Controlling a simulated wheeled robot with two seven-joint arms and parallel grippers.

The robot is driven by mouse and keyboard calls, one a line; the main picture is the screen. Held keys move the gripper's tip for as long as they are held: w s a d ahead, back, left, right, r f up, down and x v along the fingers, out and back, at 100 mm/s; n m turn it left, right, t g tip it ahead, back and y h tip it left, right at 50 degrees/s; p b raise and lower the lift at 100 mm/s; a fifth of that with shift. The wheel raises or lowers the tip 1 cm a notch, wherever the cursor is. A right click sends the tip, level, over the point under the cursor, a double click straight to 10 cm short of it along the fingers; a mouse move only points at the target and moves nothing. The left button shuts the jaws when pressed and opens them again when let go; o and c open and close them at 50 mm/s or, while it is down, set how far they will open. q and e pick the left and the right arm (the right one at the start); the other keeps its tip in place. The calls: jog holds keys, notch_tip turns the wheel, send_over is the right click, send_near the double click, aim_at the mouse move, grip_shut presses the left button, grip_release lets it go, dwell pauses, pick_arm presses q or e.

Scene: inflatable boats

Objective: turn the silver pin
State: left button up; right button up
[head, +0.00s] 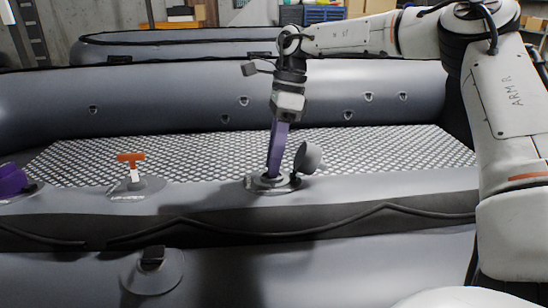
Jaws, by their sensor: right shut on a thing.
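My right gripper (271,174) reaches down from the right arm with its purple fingers pointing at the round valve (267,185) on top of the boat's grey tube. The fingers are shut at the valve's centre. The silver pin is hidden between or below the fingertips, so I cannot see its angle. A grey round cap (309,158) stands tilted open just right of the fingers, close beside them. My left gripper is not in view.
An orange T-shaped handle (131,158) stands on another fitting to the left. A purple part (13,181) sits at the left edge, cut off. A black fitting (152,258) is on the near tube. The boat's checkered floor (390,152) is clear.

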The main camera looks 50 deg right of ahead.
jog(key=shift+w+r, duration=0.1)
jog(key=o, duration=1.1)
jog(key=shift+c, duration=0.2)
jog(key=v, duration=1)
